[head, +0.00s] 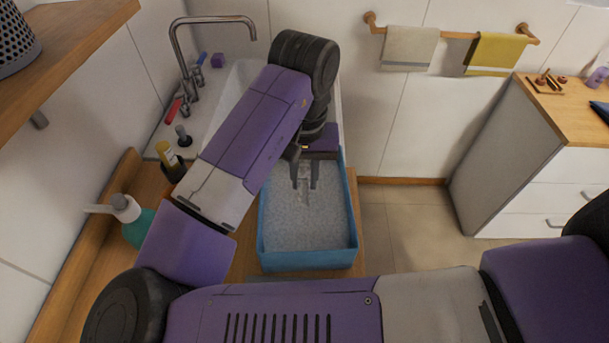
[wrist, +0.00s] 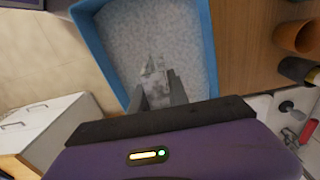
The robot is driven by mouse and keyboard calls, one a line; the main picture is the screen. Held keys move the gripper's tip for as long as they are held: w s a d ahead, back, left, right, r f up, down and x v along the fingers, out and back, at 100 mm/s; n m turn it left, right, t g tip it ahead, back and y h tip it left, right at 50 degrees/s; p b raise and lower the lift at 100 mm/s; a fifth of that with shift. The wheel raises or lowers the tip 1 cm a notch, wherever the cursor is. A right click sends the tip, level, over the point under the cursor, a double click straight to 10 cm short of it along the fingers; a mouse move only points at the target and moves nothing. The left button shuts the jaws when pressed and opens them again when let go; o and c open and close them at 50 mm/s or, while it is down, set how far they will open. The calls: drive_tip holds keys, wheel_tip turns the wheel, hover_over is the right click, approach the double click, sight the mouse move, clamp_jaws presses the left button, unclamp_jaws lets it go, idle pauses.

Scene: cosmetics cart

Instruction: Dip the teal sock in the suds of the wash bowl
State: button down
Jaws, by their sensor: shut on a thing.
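A blue rectangular tub (head: 309,259), full of speckled whitish-grey suds (head: 306,220), stands on a wooden surface. It also shows in the wrist view (wrist: 95,52). My gripper (head: 304,184) points down inside the tub's outline, with its fingertips low at the suds. In the wrist view my gripper (wrist: 155,90) is shut on a small pale grey-white thing (wrist: 152,68) that sticks out past the fingertips against the suds. No teal shows on it, so I cannot tell by colour that it is the sock. I cannot tell how deep it sits.
A sink with a tap (head: 180,45) lies behind my arm. A teal pump bottle (head: 137,228) and a yellow-labelled bottle (head: 167,157) stand at the left. Two towels (head: 409,48) hang on a wall rail. A white drawer cabinet (head: 550,190) stands right, with clear floor before it.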

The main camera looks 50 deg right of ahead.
sight(305, 163)
drive_tip(key=shift+r+p, duration=1.75)
drive_tip(key=shift+r, duration=0.35)
drive_tip(key=shift+d+f, duration=0.1)
